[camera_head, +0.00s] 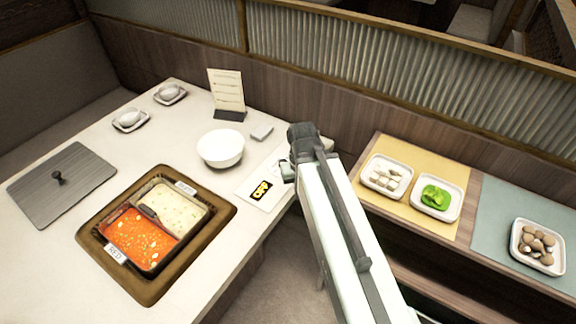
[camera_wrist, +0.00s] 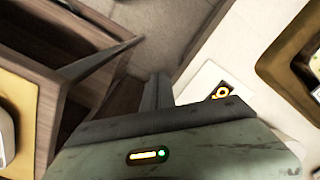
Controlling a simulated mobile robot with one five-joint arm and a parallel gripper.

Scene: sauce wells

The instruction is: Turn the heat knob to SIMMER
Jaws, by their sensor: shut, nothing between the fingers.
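The heat control panel (camera_head: 255,203) is a white plate at the table's right edge, and its dark display (camera_head: 261,190) reads OFF in amber. The knob itself cannot be made out; my arm covers that end of the panel. My gripper (camera_head: 289,172) is at the panel's right end, mostly hidden behind my own arm in the head view. In the wrist view my gripper (camera_wrist: 157,92) is shut and empty, left of the panel (camera_wrist: 203,78) and its lit display (camera_wrist: 221,91), with a gap in the picture. I cannot tell whether it touches the knob.
A split pot (camera_head: 191,247) of red and pale broth sits in a brown surround left of the panel. A side shelf with food trays (camera_head: 437,212) is at right.

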